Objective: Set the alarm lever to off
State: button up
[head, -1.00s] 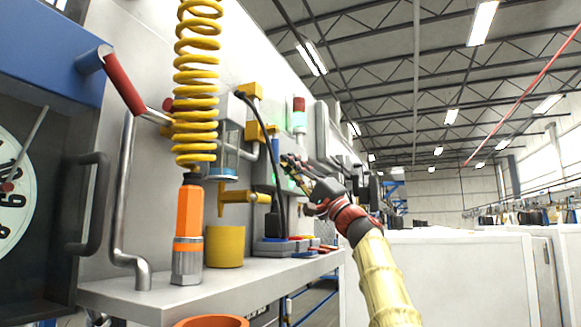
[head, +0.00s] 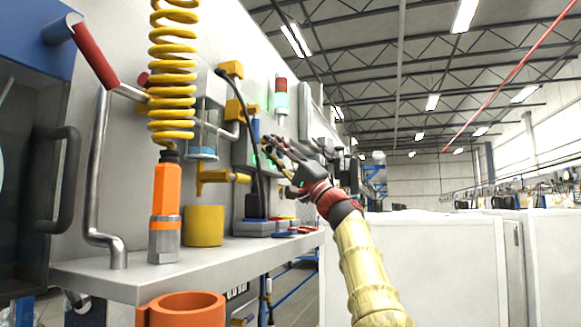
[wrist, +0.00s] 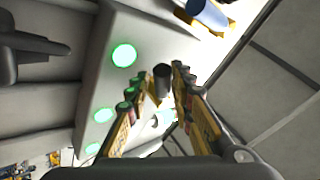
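My gripper (wrist: 161,92) is open in the wrist view, with its two yellow-and-black fingers apart. A short dark cylindrical stub (wrist: 162,78) shows between the fingertips; it may be the alarm lever's handle, but I cannot tell its setting or whether a finger touches it. Behind it is a pale wall box (wrist: 95,78) with several round green lights (wrist: 124,55). In the head view, my gripper (head: 269,150) is at the wall panel, near a red, white and green signal lamp (head: 281,95). The lever cannot be made out there.
A shelf (head: 120,272) along the wall holds an orange bottle-like tool (head: 165,205) and a yellow cup (head: 203,226). A yellow coiled hose (head: 172,75) hangs in front. A black cable (head: 258,140) runs beside my gripper. White cabinets (head: 415,265) stand at right.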

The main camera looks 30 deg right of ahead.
jog(key=v, duration=1.1)
jog(key=shift+f, duration=0.25)
jog(key=shift+d, duration=0.1)
